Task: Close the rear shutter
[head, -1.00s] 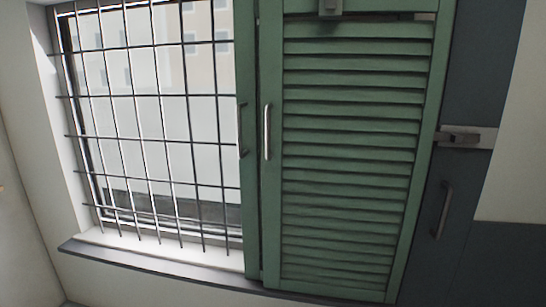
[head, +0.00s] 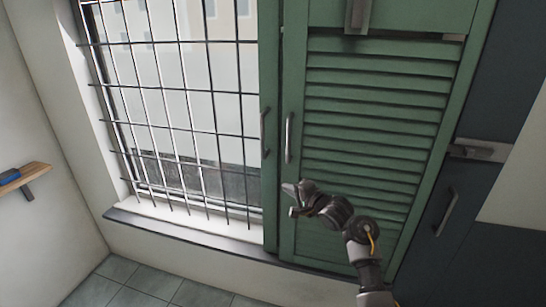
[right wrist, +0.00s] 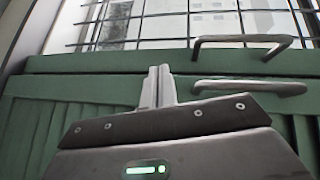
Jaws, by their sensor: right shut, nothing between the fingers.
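Two green shutters stand at the right part of a barred window. The louvred front shutter (head: 375,132) covers most of the other one. Only a narrow left strip of the rear shutter (head: 269,190) shows, with a dark handle (head: 264,130). The front shutter has a metal handle (head: 288,138). My right gripper (head: 291,199) is shut and empty, below the handles and in front of the front shutter. In the right wrist view its closed fingers (right wrist: 158,86) point toward the shutter edges, left of the two handles. My left gripper is out of view.
The barred window (head: 180,110) is uncovered at left, above a dark sill (head: 185,229). A dark panel with a handle (head: 445,211) and a latch (head: 480,150) stand at right. A wooden shelf (head: 25,177) is at far left. Tiled floor shows below.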

